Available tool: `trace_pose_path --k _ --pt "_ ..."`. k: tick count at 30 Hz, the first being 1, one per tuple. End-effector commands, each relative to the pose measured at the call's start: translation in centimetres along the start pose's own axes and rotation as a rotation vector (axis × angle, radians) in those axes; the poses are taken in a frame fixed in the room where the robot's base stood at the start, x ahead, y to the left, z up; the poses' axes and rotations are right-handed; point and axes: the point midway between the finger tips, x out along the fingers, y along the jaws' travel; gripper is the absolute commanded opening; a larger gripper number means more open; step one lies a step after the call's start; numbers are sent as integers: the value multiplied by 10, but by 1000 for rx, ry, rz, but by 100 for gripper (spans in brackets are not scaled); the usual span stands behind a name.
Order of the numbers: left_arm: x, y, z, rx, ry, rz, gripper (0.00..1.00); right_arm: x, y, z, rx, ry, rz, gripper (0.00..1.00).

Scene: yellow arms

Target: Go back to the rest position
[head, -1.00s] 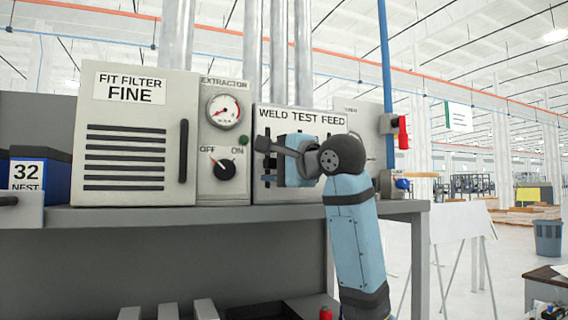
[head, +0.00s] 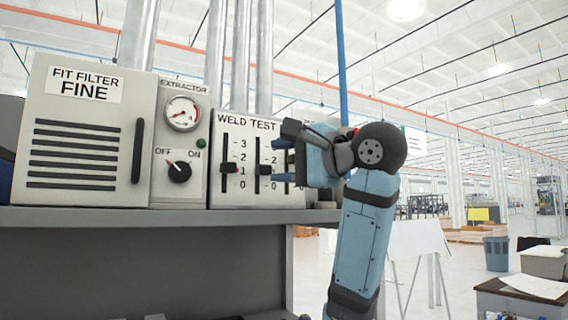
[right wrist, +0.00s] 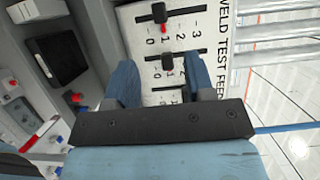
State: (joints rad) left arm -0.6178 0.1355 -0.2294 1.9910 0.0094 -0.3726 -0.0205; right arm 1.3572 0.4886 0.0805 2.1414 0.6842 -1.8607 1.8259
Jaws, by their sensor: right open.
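My right gripper (head: 278,161) is open and empty, with its fingers pointing left in front of the weld test feed panel (head: 240,195). It covers the panel's right part. The panel has vertical slots with number scales. The left slider (head: 229,169) and the middle slider (head: 265,170) show in the head view, both a little above the 1 mark or near it. In the right wrist view, the spread fingers (right wrist: 160,78) have nothing between them but the panel behind, with a slider knob (right wrist: 168,62) in sight. My left gripper is not in view.
The fit filter box (head: 90,190) and the extractor box (head: 182,140) with its dial stand left of the panel on the grey shelf (head: 150,218). A blue pipe (head: 341,60) rises behind my right gripper. Open floor lies to the right, with a white board (head: 415,238) and a bin (head: 496,253).

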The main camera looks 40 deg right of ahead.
Motion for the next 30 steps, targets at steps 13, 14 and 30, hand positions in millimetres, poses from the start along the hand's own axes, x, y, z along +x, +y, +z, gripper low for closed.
trace_pose_path --k 13,14,30 --pt "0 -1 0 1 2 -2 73 2 2 0 -3 0 3 49" --pt "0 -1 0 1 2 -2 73 4 4 0 -7 0 7 49" --pt "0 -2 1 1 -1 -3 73 108 282 35 -500 -79 418 49"
